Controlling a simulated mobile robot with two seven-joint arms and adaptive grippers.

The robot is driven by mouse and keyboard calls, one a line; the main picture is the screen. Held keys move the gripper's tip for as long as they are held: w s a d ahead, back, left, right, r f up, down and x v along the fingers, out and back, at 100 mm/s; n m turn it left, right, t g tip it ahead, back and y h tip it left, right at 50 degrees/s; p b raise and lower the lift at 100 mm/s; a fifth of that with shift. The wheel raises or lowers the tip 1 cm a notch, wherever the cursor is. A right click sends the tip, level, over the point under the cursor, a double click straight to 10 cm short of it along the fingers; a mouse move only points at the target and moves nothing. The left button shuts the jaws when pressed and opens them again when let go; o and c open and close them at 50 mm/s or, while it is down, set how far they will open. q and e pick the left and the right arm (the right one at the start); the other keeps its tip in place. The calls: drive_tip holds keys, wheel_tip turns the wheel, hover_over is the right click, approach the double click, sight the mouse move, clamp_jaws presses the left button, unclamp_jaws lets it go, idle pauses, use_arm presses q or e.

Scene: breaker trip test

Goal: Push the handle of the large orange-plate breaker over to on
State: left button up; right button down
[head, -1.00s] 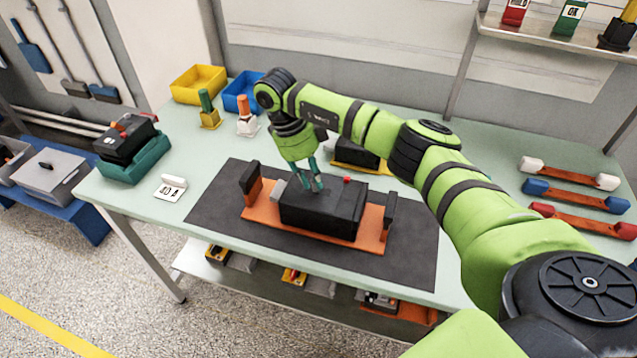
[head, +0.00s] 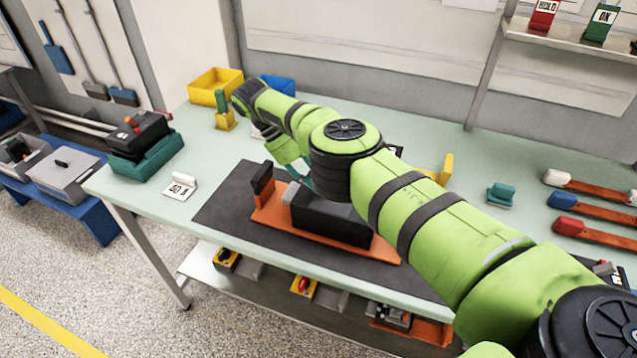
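The large orange-plate breaker is a black block (head: 325,217) on an orange plate (head: 268,217), lying on the dark mat (head: 222,205). A dark upright post (head: 262,180) stands at the plate's left end, and a small grey part (head: 290,192) sits at the block's left end. My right arm crosses over the breaker's right and rear part, so I cannot make out its handle or position. My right gripper (head: 298,171) is just behind the breaker's left half; only parts of its teal fingers show, and their opening and any contact are hidden. My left gripper is out of view.
A breaker in a teal cradle (head: 148,149) and a white tag (head: 180,189) are at the left. Yellow (head: 215,85) and blue (head: 277,87) bins stand behind. Orange bars (head: 590,208) with coloured ends lie at the right. The front table strip is clear.

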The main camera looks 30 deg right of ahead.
drive_tip(key=shift+r, duration=0.1)
idle(0.5)
drive_tip(key=c, duration=1.2)
unclamp_jaws()
drive_tip(key=shift+w+d, duration=0.1)
drive_tip(key=shift+r, duration=0.1)
